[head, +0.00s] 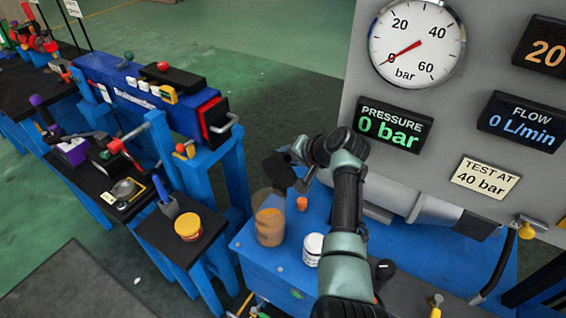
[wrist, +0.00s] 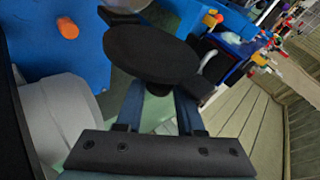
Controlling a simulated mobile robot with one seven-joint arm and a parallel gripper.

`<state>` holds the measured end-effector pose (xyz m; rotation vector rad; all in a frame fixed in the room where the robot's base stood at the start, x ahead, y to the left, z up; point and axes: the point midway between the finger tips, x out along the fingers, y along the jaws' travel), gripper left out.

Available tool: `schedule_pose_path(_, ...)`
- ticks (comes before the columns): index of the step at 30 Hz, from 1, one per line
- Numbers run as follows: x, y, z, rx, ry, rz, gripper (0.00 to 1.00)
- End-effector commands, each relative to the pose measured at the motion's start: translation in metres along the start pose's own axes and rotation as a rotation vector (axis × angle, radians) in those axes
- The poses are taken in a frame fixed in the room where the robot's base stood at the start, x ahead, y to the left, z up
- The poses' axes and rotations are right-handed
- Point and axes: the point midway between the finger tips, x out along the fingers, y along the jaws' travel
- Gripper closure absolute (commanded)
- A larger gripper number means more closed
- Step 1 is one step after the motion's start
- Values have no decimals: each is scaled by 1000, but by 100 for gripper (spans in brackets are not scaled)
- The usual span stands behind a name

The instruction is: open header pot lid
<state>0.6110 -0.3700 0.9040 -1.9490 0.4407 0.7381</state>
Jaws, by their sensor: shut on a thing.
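A see-through pot (head: 269,222) with orange-brown contents stands on the blue bench, left of my arm. A black round lid (head: 279,169) is above it and a little to its right. My gripper (head: 301,180) is shut on this lid. The lid looks apart from the pot. The pot is not clearly seen in the wrist view.
An orange peg (head: 302,203) and a white jar (head: 313,248) stand on the blue bench (head: 250,247) close by. The grey gauge panel (head: 400,95) rises behind my arm. An orange jar (head: 188,227) stands on a black-topped stand at left. Green floor lies between.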

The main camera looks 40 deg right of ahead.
Motion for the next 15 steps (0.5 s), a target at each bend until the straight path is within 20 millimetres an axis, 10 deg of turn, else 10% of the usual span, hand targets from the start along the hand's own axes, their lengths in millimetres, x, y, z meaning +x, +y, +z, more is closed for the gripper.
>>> schedule_pose_path(15,2,7,-6,-1,9,9,100)
